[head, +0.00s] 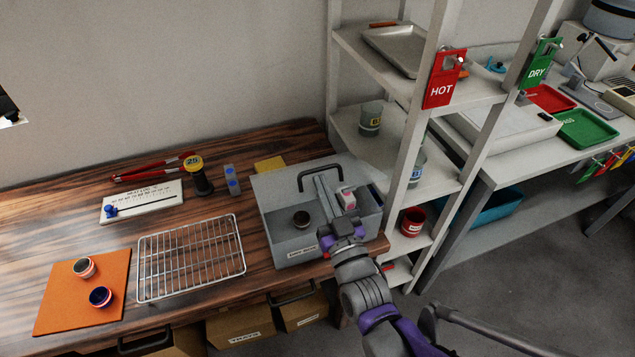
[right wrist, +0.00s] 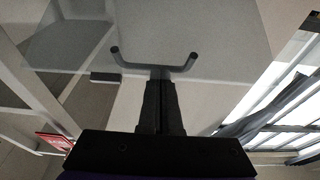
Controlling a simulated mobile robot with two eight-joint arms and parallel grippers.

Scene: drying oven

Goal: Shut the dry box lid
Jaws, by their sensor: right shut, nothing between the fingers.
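The dry box (head: 283,257) is a grey open-topped box at the right end of the wooden bench. Its pale see-through lid (head: 372,176) stands raised at the back, with a dark U-shaped handle (head: 302,183). The lid (right wrist: 225,50) and handle (right wrist: 118,58) also show in the right wrist view. My right gripper (head: 321,180) reaches over the box from the front right. It is shut and empty, its tips at the handle; contact is unclear. A dark cup (head: 301,219) and a small white and pink item (head: 346,198) show in the box area. My left gripper is out of view.
A wire rack (head: 192,262) and an orange mat (head: 70,310) with two small cups lie left of the box. A white shelf unit (head: 399,190) stands close on its right. Red tongs (head: 150,168) and a dark spool-like weight (head: 200,181) lie behind.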

